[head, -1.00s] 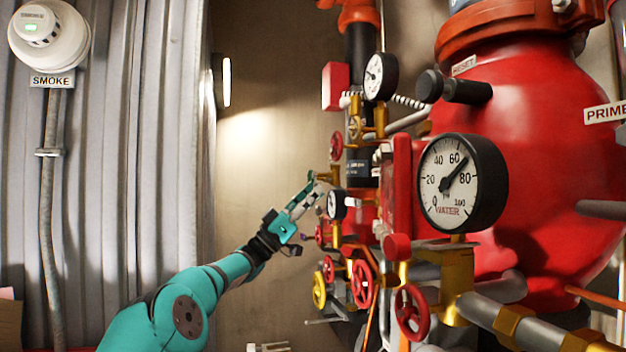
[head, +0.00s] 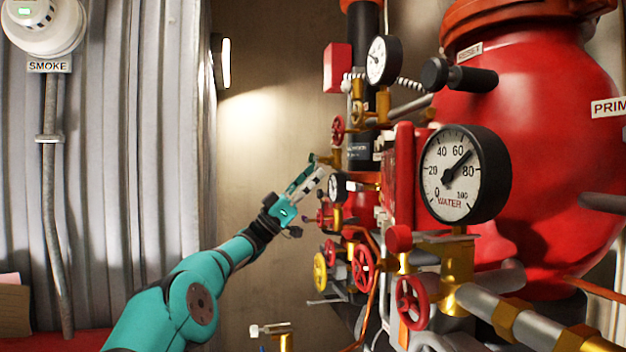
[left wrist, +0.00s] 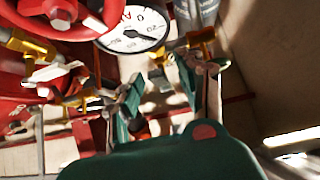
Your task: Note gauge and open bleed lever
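The large white-faced WATER gauge (head: 448,190) stands in front of the red vessel; its needle points between 60 and 80. My left gripper (head: 318,168) is reached out to the pipework, beside a small black-rimmed gauge (head: 337,187) and a brass fitting (head: 334,157). In the left wrist view its two fingers (left wrist: 165,88) are spread apart, with nothing clearly held between them. A brass fitting (left wrist: 190,43) lies close to the right fingertip; I cannot tell whether they touch. A gauge (left wrist: 135,32) shows just beyond. I cannot tell which part is the bleed lever. My right gripper is out of view.
Red handwheels (head: 411,302) and a yellow one (head: 320,272) crowd the pipes below. Another gauge (head: 383,60) sits higher up. A brass valve with a pale handle (head: 268,330) stands at the bottom. The space before the beige wall (head: 265,150) is clear.

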